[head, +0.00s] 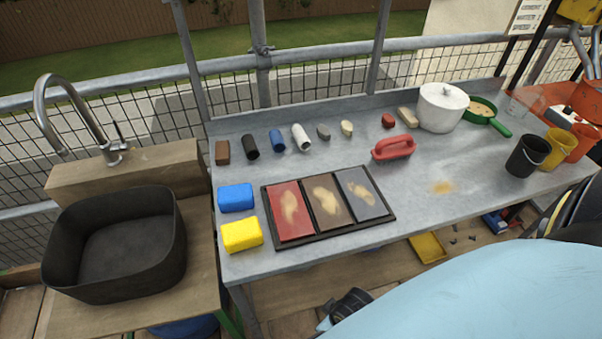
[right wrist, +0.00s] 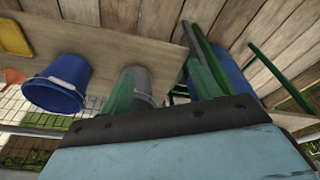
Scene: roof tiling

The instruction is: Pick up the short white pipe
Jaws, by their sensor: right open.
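The short white pipe (head: 301,138) lies on the grey metal worktop (head: 420,205), towards its back edge. It sits in a row of small pieces, between a blue pipe (head: 277,140) on its left and a grey stone-like piece (head: 323,132) on its right. Nothing covers it. In the right wrist view my right gripper (right wrist: 160,70) has its green fingers apart with nothing held between them. The pipe is not in that view. My left gripper is not in either view.
A black pipe (head: 251,147) and brown block (head: 222,152) are further left. A tile tray (head: 382,222) and blue (head: 236,197) and yellow (head: 242,235) sponges lie in front. A blue bucket (right wrist: 57,85) shows in the wrist view.

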